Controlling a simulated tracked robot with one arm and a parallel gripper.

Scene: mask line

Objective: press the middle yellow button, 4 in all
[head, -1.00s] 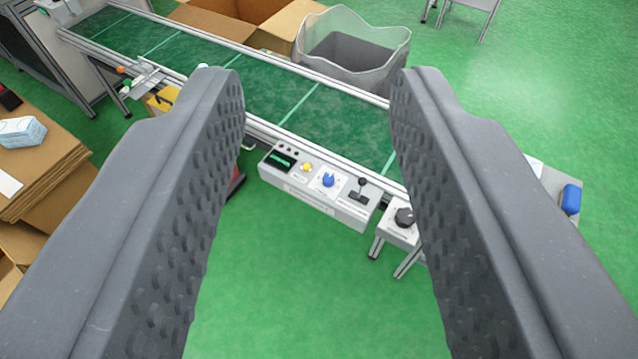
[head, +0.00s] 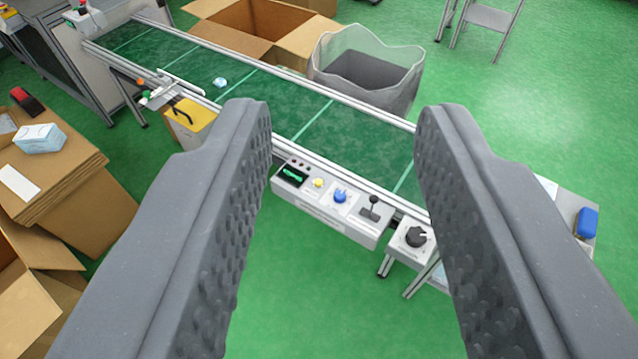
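The control panel (head: 330,216) is a grey box on the near side of the conveyor, in the middle of the head view. A small round yellow button (head: 318,183) sits on it, between a dark display with green marks (head: 294,173) and a blue knob (head: 340,195). It is the only yellow button I can make out. My gripper (head: 345,108) is open and empty, its two dark ribbed fingers wide apart. The panel shows between the fingers, well beyond and apart from them.
A black lever (head: 373,209) and a black dial (head: 416,236) are right of the blue knob. The green conveyor belt (head: 335,130) carries a small pale-blue item (head: 220,82). A grey bin (head: 370,72) stands behind; cardboard boxes (head: 75,200) stand at left. Green floor is clear in front.

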